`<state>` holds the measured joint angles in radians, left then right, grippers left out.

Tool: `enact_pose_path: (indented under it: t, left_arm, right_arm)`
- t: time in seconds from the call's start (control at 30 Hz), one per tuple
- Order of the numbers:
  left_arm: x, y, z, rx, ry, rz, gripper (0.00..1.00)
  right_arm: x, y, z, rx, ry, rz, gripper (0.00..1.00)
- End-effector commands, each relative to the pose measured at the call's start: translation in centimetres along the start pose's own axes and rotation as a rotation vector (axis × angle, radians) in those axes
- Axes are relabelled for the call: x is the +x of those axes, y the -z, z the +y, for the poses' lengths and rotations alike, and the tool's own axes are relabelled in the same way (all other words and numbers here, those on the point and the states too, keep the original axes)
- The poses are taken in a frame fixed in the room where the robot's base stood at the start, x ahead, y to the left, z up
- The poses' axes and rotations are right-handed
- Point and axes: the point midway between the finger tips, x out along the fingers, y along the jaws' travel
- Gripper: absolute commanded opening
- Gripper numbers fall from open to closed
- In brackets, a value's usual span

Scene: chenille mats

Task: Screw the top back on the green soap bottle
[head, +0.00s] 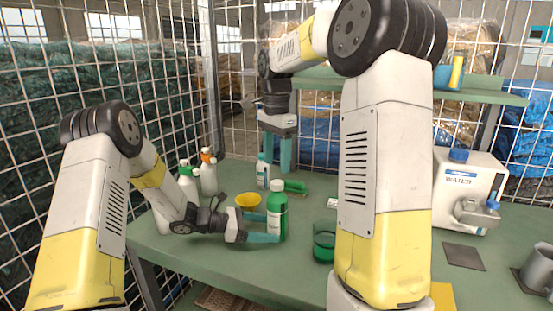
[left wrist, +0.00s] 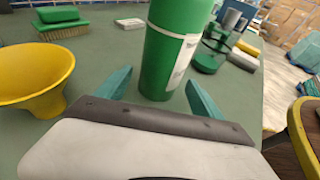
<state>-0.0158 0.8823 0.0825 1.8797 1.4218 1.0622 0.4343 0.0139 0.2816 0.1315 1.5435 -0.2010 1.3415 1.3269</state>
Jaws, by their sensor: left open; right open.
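The green soap bottle (head: 278,221) stands upright on the bench, with a white label. In the left wrist view a gap shows between the bottle and the fingers (left wrist: 158,90). My right gripper (head: 278,152) is open and empty, pointing down above the bench behind the bottle.
A yellow funnel (head: 248,200) stands left of the bottle, a green brush (head: 295,186) and a small white bottle (head: 262,174) behind it. A green glass (head: 324,243) stands to its right. Spray bottles (head: 208,174) are at the back left, a water container (head: 468,182) at the right.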

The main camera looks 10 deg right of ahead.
Motion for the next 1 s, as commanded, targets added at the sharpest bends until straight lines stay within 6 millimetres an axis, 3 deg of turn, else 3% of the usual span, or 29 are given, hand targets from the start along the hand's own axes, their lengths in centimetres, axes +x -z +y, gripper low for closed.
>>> enact_pose_path:
  t: [0.23, 0.6, 0.83, 1.0]
  left_arm:
    - [2.1, 0.0, 0.0, 0.0, 0.0, -0.001, 0.77]
    - [2.4, -0.1, 0.0, 0.0, 0.0, -0.001, 0.77]
    - [2.4, 0.0, 0.0, 0.0, 0.0, 0.0, 0.32]
    - [2.4, 0.0, 0.0, 0.0, 0.0, 0.0, 0.28]
  right_arm:
    - [0.0, 0.0, 0.0, 0.0, 0.0, 0.0, 0.58]
    - [0.0, 0.0, 0.0, 0.0, 0.0, 0.0, 0.58]
    - [0.0, 0.0, 0.0, 0.0, 0.0, 0.0, 0.58]
    - [0.2, 0.0, 0.0, 0.0, -0.001, 0.0, 0.58]
